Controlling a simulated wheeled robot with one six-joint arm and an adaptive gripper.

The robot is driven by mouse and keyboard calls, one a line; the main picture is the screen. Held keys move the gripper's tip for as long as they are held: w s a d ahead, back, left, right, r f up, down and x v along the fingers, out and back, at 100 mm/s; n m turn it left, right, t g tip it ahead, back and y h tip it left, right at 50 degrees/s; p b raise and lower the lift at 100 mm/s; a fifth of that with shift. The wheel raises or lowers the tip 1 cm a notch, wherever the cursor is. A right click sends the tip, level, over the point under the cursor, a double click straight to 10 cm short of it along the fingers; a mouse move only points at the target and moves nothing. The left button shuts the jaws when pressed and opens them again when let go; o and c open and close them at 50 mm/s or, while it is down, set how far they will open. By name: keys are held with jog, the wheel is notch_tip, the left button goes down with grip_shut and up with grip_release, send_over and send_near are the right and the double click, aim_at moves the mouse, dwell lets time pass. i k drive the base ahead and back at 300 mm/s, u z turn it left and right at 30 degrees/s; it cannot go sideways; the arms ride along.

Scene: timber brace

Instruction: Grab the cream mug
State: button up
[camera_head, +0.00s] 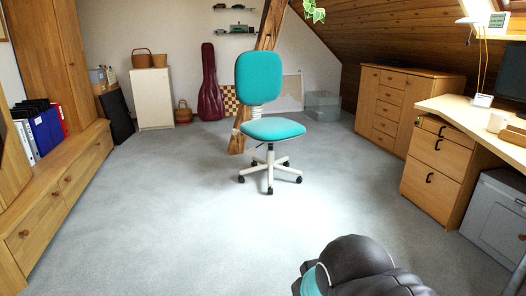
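A small cream cylinder that looks like the cream mug (496,122) stands upright on the light wooden desk (462,108) at the right. It is small in this view, and I cannot make out a handle. Dark rounded links of my own arm show at the bottom, right of centre, well apart from the desk. The fingers of my gripper do not show, so whether they are open or shut is hidden.
A teal swivel chair (270,129) stands mid-room by a slanted timber post (238,143). Desk drawers (433,180) and a grey cabinet (495,215) stand below the desktop. A white stand (483,100) is near the mug. The grey carpet (180,220) is open in front.

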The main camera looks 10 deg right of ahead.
aim_at(498, 121)
jog(key=z, duration=0.15)
jog(key=i, duration=1.8)
jog(key=z, duration=1)
jog(key=i, duration=1.05)
jog(key=z, duration=1.8)
jog(key=i, duration=0.95)
jog(key=z, duration=0.55)
